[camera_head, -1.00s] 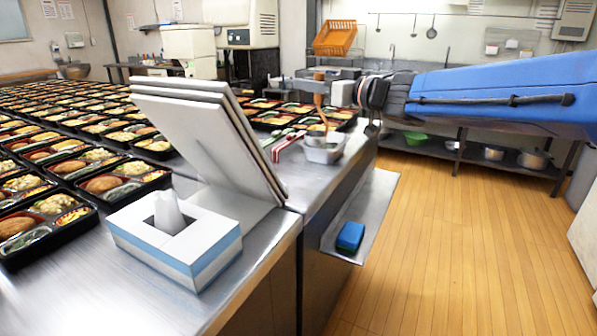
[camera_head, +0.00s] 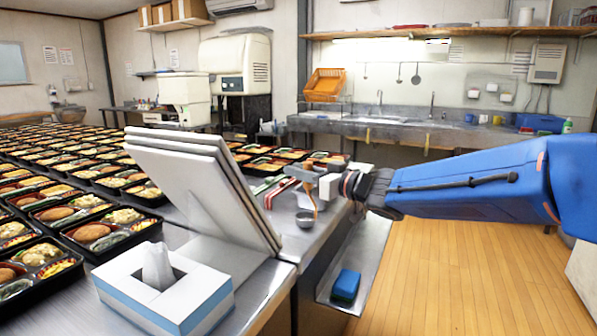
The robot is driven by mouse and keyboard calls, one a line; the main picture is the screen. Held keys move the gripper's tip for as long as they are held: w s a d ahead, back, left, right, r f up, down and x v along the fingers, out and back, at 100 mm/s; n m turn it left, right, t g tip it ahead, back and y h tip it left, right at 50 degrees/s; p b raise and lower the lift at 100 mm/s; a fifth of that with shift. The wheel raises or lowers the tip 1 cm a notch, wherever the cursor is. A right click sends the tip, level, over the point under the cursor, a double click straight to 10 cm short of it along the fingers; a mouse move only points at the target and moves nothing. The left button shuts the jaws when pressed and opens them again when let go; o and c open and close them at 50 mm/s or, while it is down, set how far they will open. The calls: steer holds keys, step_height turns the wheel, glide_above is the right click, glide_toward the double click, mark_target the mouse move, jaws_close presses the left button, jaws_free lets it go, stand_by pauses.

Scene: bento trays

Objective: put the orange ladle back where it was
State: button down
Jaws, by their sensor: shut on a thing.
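The orange ladle (camera_head: 313,197) hangs upright in my gripper (camera_head: 312,181), which is shut on its handle. The ladle's round metal bowl (camera_head: 305,219) is at the bottom, over or near the right edge of the steel counter (camera_head: 325,228). A small pale container (camera_head: 304,200) shows partly behind the ladle. I cannot tell whether the bowl touches the counter or the container. My arm reaches in from the right.
White boards (camera_head: 205,180) lean on the counter, left of the ladle, behind a tissue box (camera_head: 165,290). Red and green utensils (camera_head: 276,188) lie between boards and ladle. Many bento trays (camera_head: 110,232) fill the left. A blue sponge (camera_head: 345,286) sits on a low shelf.

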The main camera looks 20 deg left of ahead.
steer(key=c, duration=1.6)
jaws_free()
steer(key=shift+c, duration=0.2)
steer(key=v, duration=1.2)
steer(key=shift+r, duration=0.1)
